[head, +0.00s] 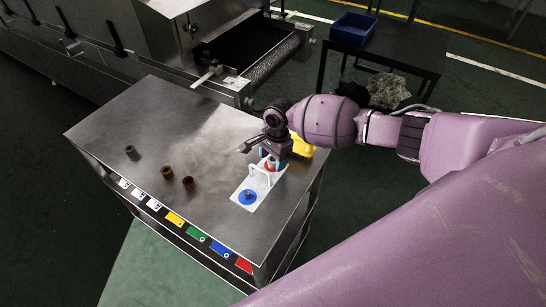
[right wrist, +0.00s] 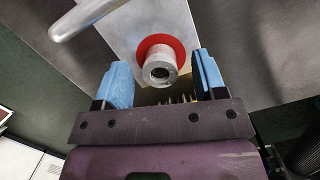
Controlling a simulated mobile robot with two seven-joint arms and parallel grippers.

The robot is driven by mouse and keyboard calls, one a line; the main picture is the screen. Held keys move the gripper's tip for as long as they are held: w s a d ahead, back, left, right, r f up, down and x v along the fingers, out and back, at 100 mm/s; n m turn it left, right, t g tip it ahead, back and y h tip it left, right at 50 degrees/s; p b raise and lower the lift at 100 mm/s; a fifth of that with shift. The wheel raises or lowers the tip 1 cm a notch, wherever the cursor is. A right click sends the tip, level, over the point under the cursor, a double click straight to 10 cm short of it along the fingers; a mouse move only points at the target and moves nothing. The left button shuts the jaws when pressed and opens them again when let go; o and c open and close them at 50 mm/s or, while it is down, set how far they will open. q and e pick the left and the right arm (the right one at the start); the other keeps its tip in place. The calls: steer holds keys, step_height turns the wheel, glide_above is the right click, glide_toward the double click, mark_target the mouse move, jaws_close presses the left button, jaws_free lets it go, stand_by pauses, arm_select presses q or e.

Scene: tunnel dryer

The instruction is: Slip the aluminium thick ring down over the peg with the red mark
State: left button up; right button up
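The white plate (head: 240,207) on the steel table carries a red mark (head: 271,164), a blue mark (head: 247,197) with a short peg, and a white handle. In the right wrist view the red mark (right wrist: 179,47) is a disc. A thick grey metal ring (right wrist: 156,54) stands over it, seemingly around the peg; how far down it sits is hard to tell. My right gripper (head: 270,153) is over the red mark. In the wrist view its blue fingers (right wrist: 162,66) are apart, one each side of the ring, with gaps. My left gripper is not in view.
A grey ring (head: 130,150) and two brown rings (head: 167,172) (head: 188,183) stand on the table's left. A yellow piece (head: 302,146) is behind my gripper. Coloured cards line the front edge. The dryer conveyor (head: 270,58) is behind. The table's middle is clear.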

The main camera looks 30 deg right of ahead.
steer(key=shift+r, duration=0.1)
steer(key=shift+r, duration=0.25)
step_height(320, 180, up, 10)
steer(key=d+p, duration=0.1)
steer(key=shift+w+d+p, duration=0.2)
steer(key=shift+d+p, duration=0.1)
steer(key=shift+p, duration=0.1)
stand_by(0.4)
